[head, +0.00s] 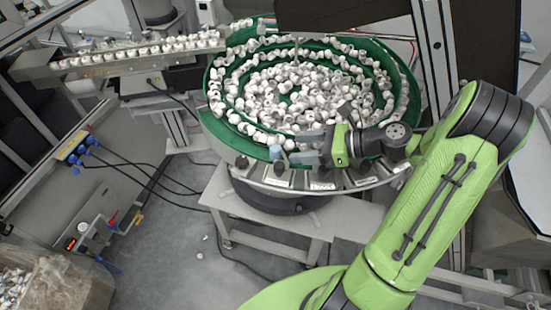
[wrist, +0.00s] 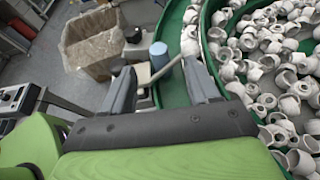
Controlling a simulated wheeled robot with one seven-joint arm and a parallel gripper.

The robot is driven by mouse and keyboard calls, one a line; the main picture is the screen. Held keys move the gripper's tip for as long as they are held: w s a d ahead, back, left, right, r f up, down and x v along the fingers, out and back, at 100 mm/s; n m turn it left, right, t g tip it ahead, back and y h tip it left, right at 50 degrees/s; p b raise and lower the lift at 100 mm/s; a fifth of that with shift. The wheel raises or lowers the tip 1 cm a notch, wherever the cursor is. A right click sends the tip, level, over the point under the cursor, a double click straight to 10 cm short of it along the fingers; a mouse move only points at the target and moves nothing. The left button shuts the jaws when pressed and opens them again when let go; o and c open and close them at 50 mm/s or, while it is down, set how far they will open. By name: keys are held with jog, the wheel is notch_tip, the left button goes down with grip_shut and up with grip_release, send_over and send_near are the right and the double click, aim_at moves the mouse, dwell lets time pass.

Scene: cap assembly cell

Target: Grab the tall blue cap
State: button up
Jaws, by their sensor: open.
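The tall blue cap (head: 275,152) stands on the green front rim of the round bowl feeder (head: 225,133). In the wrist view the blue cap (wrist: 158,54) shows upright just beyond the fingertips, roughly in line with the gap between them. My gripper (head: 300,146) is open and empty, with its fingers pointing left toward the cap over the bowl's front edge. In the wrist view the two grey fingers of my gripper (wrist: 159,76) are spread apart. Neither finger appears to touch the cap.
Many white caps (head: 300,92) fill the bowl and its spiral track. Dark knobs (head: 241,162) stand along the front rim close to the blue cap. A metal feed rail (head: 120,58) with white caps is at upper left. A cardboard box (wrist: 88,42) is on the floor.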

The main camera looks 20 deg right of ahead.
aim_at(280, 149)
jog(key=b+x, duration=0.1)
jog(key=x, duration=0.4)
jog(key=shift+w+a, duration=0.15)
jog(key=shift+a, duration=0.15)
jog(key=c, duration=0.8)
